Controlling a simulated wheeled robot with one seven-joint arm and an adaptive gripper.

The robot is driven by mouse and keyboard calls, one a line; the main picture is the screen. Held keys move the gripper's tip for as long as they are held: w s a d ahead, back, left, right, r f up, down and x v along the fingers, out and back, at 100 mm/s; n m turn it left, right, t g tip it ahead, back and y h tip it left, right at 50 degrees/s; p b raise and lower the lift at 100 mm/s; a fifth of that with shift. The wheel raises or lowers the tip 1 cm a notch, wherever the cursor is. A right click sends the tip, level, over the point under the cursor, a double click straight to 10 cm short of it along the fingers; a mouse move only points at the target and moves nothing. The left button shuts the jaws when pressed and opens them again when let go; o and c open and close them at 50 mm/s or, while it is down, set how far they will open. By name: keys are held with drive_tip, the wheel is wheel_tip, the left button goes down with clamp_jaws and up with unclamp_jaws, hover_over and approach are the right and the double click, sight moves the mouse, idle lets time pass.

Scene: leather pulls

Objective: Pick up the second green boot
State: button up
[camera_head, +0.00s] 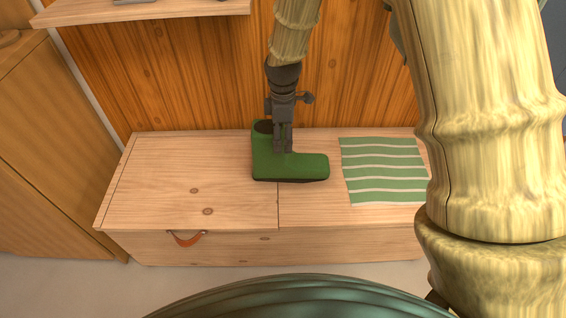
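One green boot (297,168) is in view, on the light wooden chest (190,170) near the middle of its top. Its dark opening is at the upper left and its toe points right. My gripper (283,150) points down at the boot, with its dark fingers overlapping the ankle area just right of the opening. The fingers look close together. I cannot tell whether they pinch the boot or only stand against it, nor whether the boot is lifted. No other boot shows.
A green and white striped cloth (384,170) lies right of the boot. An orange leather pull (187,239) hangs on the chest's front. A shelf (145,12) juts out at the upper left. The chest's left top is clear.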

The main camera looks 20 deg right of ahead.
drive_tip(key=shift+f, duration=0.95)
drive_tip(key=c, duration=1.8)
drive_tip(key=shift+c, duration=0.7)
drive_tip(key=shift+r, duration=0.1)
